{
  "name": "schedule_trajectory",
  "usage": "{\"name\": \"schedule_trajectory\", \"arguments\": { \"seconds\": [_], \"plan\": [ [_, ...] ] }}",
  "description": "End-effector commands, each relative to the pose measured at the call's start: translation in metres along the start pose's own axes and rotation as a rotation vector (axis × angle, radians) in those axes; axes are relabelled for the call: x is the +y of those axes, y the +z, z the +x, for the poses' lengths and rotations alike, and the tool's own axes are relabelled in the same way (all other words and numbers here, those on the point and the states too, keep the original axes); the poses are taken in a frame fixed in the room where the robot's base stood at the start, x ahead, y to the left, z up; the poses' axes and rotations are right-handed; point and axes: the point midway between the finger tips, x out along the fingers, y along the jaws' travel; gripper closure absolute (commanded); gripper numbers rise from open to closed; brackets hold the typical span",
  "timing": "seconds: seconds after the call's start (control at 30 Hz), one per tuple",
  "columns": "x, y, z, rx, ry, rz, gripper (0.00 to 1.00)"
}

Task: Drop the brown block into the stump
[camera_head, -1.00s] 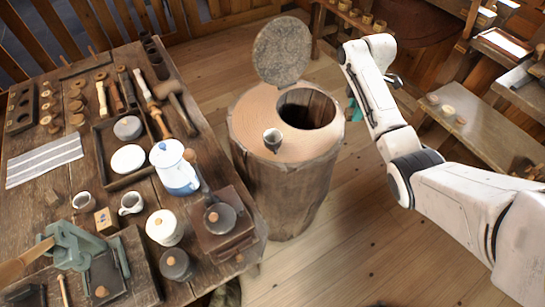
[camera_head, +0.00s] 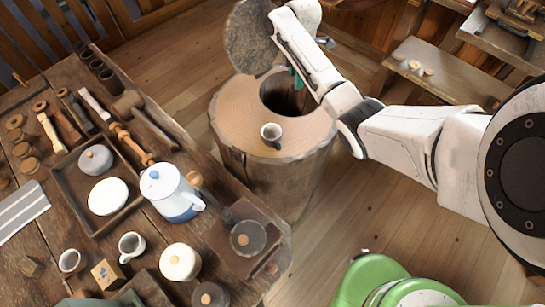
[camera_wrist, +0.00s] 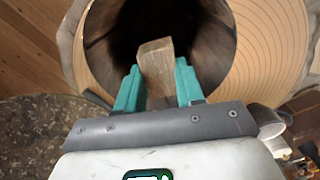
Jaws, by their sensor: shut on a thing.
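The stump (camera_head: 240,115) stands upright on the floor, with a dark round hole in its top; its pale ringed top also shows in the wrist view (camera_wrist: 268,40). The brown block (camera_wrist: 156,68) is between the teal fingers of my gripper (camera_wrist: 158,88), which is shut on it. In the wrist view the block's far end is over the dark hole. In the head view my gripper (camera_head: 297,80) is above the hole, and the block is hidden there.
A round lid (camera_head: 248,38) stands raised behind the hole, close to my arm. A small cup (camera_head: 271,135) sits on the stump's top in front of the hole. A crowded wooden table (camera_head: 100,235) stands at left. A low bench (camera_head: 445,72) stands at right.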

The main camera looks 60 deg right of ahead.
Motion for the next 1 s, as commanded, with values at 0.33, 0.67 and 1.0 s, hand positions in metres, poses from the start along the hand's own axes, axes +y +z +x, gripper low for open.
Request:
{"name": "schedule_trajectory", "arguments": {
  "seconds": [0.33,0.67,1.0],
  "plan": [
    [0.000,0.000,0.035,0.000,0.001,-0.001,0.92],
    [0.000,0.000,0.035,0.000,0.000,-0.001,0.60],
    [0.000,0.000,0.035,0.000,0.000,-0.001,0.33]
  ]
}}
